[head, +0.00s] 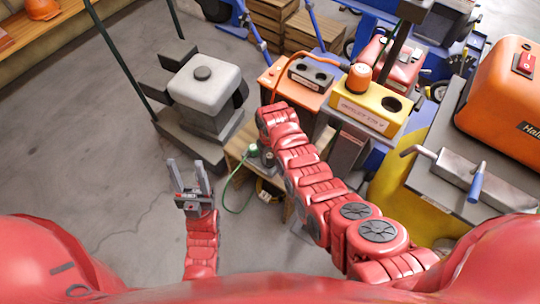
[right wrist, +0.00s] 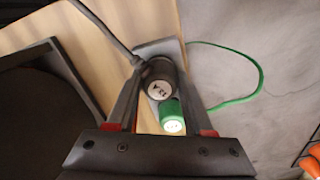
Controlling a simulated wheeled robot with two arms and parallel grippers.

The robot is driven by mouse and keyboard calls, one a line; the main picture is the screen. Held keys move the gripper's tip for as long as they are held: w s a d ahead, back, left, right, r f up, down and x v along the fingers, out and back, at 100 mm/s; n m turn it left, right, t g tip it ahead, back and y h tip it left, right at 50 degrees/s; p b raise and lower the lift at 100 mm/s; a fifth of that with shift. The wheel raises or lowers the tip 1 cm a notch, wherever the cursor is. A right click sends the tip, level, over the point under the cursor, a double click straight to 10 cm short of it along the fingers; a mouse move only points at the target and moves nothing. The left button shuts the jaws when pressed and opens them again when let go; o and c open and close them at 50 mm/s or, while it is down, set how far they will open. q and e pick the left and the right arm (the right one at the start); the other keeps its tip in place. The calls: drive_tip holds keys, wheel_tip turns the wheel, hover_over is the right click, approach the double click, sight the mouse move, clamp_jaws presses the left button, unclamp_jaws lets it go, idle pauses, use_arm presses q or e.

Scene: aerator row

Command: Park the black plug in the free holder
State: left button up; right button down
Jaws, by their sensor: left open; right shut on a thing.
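The black plug (right wrist: 160,82), with a white label on its end, is between the two fingers of my right gripper (right wrist: 159,70) in the right wrist view. The fingers are shut on it, and a dark cable runs from it to the upper left. A green plug (right wrist: 171,115) sits right beside it, over a grey plate (right wrist: 158,47) on a wooden top. In the head view my right gripper is mostly hidden by its own arm. My left gripper (head: 187,166) is open and empty above the floor. I cannot tell which holder is the free one.
A wooden stand (head: 240,150) with a green cable (head: 226,183) is beside my right arm. Behind are an orange box (head: 292,95) with a dark two-hole block and a yellow box (head: 365,112) with an open hole. A grey machine (head: 203,85) stands left; floor at left is clear.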

drive_tip(key=shift+f+b, duration=0.4)
drive_tip(key=shift+f, duration=0.3)
drive_tip(key=shift+c, duration=1)
unclamp_jaws()
drive_tip(key=shift+r, duration=0.1)
drive_tip(key=shift+r, duration=0.1)
drive_tip(key=shift+w+r, duration=0.1)
drive_tip(key=shift+r, duration=0.25)
wheel_tip(320, 180, up, 10)
drive_tip(key=shift+r+p, duration=0.2)
drive_tip(key=shift+p, duration=0.2)
wheel_tip(320, 180, up, 6)
drive_tip(key=p, duration=0.5)
